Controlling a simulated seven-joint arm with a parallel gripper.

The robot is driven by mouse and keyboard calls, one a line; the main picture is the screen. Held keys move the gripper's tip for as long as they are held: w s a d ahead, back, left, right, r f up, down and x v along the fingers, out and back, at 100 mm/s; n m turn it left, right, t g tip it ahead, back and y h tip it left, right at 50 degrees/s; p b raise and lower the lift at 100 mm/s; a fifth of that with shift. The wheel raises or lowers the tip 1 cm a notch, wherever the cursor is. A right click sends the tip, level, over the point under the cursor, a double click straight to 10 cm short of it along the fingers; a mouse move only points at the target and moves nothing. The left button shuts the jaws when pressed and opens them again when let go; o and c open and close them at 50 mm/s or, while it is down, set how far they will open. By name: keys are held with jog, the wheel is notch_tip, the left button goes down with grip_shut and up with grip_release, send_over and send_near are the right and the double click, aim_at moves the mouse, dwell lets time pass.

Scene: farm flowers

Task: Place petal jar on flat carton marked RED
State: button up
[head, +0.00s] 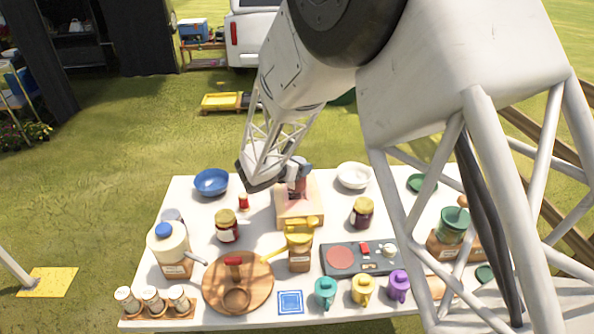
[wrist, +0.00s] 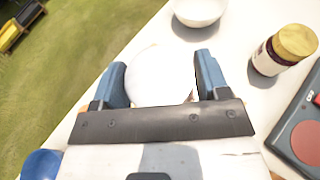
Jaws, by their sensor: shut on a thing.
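My gripper (head: 296,170) is over the pale flat carton (head: 288,214) near the middle of the table. It is shut on a jar (head: 297,188) with dark red contents, which I take to be the petal jar. In the wrist view its round white top (wrist: 158,78) sits between the two blue fingers of my gripper (wrist: 160,64). The jar is upright over the carton's far part. I cannot tell whether its base touches the carton. No RED marking is readable, and my gripper hides part of the jar.
A yellow-lidded jar (head: 227,228) stands left of the carton, and a gold-lidded dark jar (head: 362,212) stands right. A blue bowl (head: 211,182) and white bowl (head: 353,176) are behind. A yellow-topped canister (head: 300,252) is close in front. A small red-and-white item (head: 244,202) is nearby.

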jog(key=shift+f, duration=1.05)
jog(key=shift+f, duration=0.15)
jog(key=o, duration=1)
jog(key=shift+o, duration=0.2)
jog(key=shift+s+a+r, duration=0.25)
jog(key=shift+a+r, duration=0.05)
jog(key=v, duration=1.1)
jog(key=shift+r, duration=0.1)
jog(key=shift+s, duration=0.1)
